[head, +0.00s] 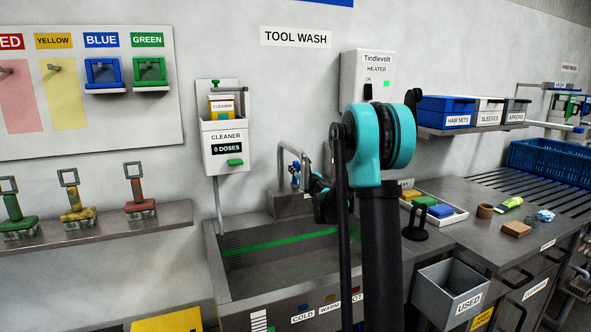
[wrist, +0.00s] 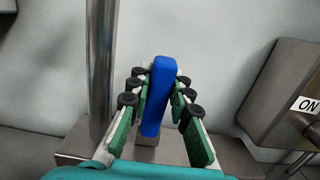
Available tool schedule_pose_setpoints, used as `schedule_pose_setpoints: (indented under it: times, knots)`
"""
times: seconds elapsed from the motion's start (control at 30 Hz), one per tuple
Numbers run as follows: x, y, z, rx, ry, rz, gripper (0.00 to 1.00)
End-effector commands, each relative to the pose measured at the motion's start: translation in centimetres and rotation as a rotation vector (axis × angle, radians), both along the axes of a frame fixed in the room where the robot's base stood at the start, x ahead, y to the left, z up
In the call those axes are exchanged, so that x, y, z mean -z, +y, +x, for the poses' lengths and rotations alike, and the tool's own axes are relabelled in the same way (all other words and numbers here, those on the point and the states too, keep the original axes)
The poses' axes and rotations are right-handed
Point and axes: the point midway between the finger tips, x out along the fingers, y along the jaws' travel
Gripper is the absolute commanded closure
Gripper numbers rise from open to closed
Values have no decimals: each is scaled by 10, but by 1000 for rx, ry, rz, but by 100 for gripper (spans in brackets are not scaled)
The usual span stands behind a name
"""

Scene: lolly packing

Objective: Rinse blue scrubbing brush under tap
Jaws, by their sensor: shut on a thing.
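The metal tap (head: 283,150) arches over the back of the sink (head: 225,283). A vertical metal pipe (wrist: 102,70) stands just left of the fingers in the wrist view. I cannot make out running water.
The cleaner dispenser (head: 225,150) hangs left of the tap. A sponge tray (head: 455,217) and the used bin (head: 445,290) are right of the sink. Other brushes (head: 77,205) stand on the left shelf.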

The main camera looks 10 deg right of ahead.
Motion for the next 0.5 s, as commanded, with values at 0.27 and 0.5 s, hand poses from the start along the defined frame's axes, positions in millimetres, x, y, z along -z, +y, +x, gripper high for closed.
schedule_pose_setpoints:
  times: [0.27,0.5]
  knots:
    - [2,0,-7,-3,-93,26,100]
    - [2,-2,-12,2,-145,40,100]
